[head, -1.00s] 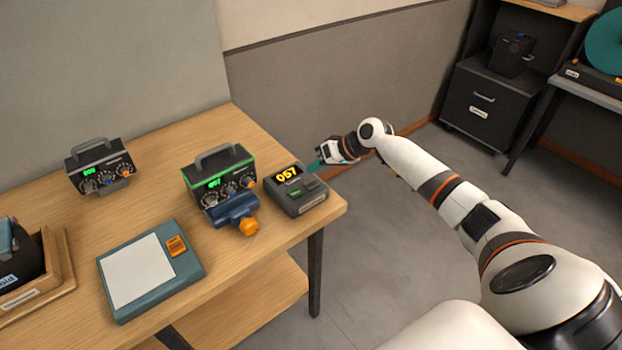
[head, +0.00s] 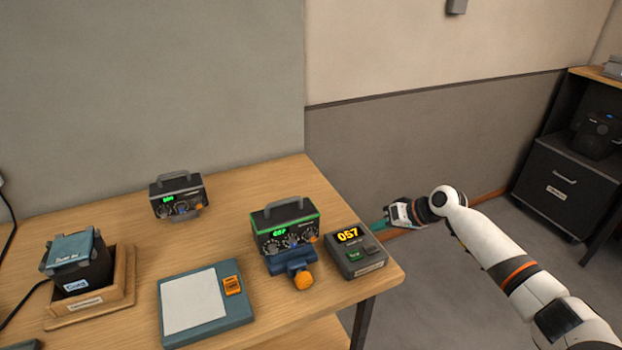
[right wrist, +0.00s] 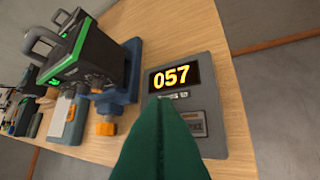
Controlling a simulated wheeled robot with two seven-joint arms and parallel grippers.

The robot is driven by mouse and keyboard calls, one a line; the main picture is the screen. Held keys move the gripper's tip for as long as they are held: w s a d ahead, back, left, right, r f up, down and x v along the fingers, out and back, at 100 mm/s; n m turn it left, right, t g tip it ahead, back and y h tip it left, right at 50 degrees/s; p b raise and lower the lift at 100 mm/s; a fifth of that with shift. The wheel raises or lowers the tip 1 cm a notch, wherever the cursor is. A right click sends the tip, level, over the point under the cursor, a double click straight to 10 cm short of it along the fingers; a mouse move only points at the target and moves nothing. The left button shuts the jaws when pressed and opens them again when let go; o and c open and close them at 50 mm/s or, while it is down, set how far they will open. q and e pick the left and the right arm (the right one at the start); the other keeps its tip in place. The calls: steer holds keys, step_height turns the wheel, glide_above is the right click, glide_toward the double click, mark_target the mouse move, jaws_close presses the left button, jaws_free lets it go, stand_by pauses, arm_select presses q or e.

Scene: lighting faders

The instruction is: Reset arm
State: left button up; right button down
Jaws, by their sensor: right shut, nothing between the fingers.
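My right gripper (head: 381,224) is at the right edge of the table, beside the grey display box (head: 360,250) that reads 057. Its green fingers are shut with nothing between them. In the right wrist view the closed fingers (right wrist: 158,140) overlap the lower part of the display box (right wrist: 205,90), hiding some of it. I cannot tell whether they touch it. My right arm reaches in from the lower right. A green-edged fader box (head: 287,233) with knobs and a lit display stands left of the display box, on a blue clamp with an orange knob (head: 303,280). My left gripper is not in view.
A second fader box (head: 178,195) stands at the back of the table (head: 235,195). A teal pad with a white sheet (head: 195,300) lies in front. A dark bin in a wooden tray (head: 128,280) is at left. Open floor lies right of the table.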

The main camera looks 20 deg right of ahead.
steer(key=s+a+f+n+g+h, duration=0.1)
steer(key=s+a+f+n+g, duration=0.1)
steer(key=s+a+f, duration=0.55)
steer(key=s+a+f+n+g, duration=0.25)
steer(key=s+a+f, duration=0.25)
steer(key=s+a, duration=0.5)
steer(key=s+r+m+t+h, duration=0.1)
steer(key=s+r+h, duration=0.15)
steer(key=s, duration=0.65)
steer(key=s+r+m+h, duration=0.1)
steer(key=s+r+h, duration=0.15)
steer(key=s, duration=0.55)
step_height(320, 180, down, 27)
steer(key=s+g+b, duration=0.1)
steer(key=s+d+f+g+b, duration=0.1)
steer(key=s+d+f, duration=0.1)
steer(key=s+f, duration=1.4)
steer(key=shift+s+d+f+n, duration=0.2)
steer(key=shift+s+f+n, duration=0.05)
steer(key=shift+f+n, duration=0.2)
